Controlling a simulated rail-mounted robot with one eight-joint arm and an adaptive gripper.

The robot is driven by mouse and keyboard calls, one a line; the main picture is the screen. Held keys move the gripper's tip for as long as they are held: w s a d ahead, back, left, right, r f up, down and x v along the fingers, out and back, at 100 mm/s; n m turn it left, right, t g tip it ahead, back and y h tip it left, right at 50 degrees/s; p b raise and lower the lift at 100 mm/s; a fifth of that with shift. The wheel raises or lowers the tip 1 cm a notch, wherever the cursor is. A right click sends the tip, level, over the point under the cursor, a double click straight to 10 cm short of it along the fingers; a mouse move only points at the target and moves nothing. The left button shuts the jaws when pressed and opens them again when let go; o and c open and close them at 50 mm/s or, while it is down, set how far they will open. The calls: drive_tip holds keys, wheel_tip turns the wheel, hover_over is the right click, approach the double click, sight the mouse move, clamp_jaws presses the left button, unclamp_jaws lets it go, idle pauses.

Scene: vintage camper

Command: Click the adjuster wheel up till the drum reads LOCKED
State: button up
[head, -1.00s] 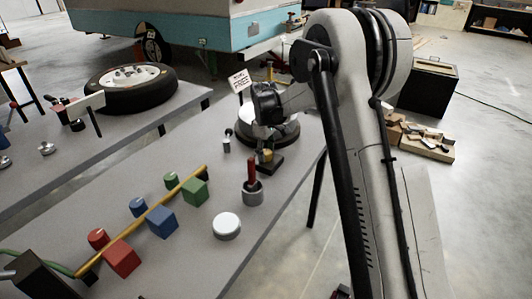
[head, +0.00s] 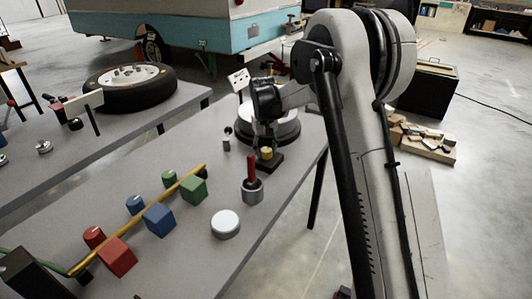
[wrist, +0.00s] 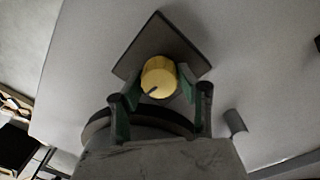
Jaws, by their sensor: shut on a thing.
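The yellow knob (wrist: 158,75), with a dark pointer line, stands on a dark square plate (wrist: 150,45) in the wrist view. I take it as the adjuster wheel; it also shows in the head view (head: 267,153). My gripper (wrist: 160,88) has its green-padded fingers on either side of the knob, shut on it. The round drum (head: 284,128) with a dark base stands just behind, partly hidden by my arm. A small white sign (head: 238,79) beside it carries reddish marks; I cannot read its text now.
A red-handled tool in a grey cup (head: 253,190) and a white disc (head: 226,224) stand nearer on the bench. Red, blue and green blocks lie along a yellow rod (head: 140,218). A tyre (head: 129,88) lies on the other bench.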

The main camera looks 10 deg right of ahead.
sight(265, 149)
drive_tip(key=shift+m+b, duration=0.4)
drive_tip(key=shift+m, duration=1.9)
drive_tip(key=o, duration=1.2)
drive_tip(key=shift+c, duration=0.2)
drive_tip(key=shift+r, duration=0.1)
wheel_tip(265, 149, up, 12)
drive_tip(key=shift+a, duration=0.25)
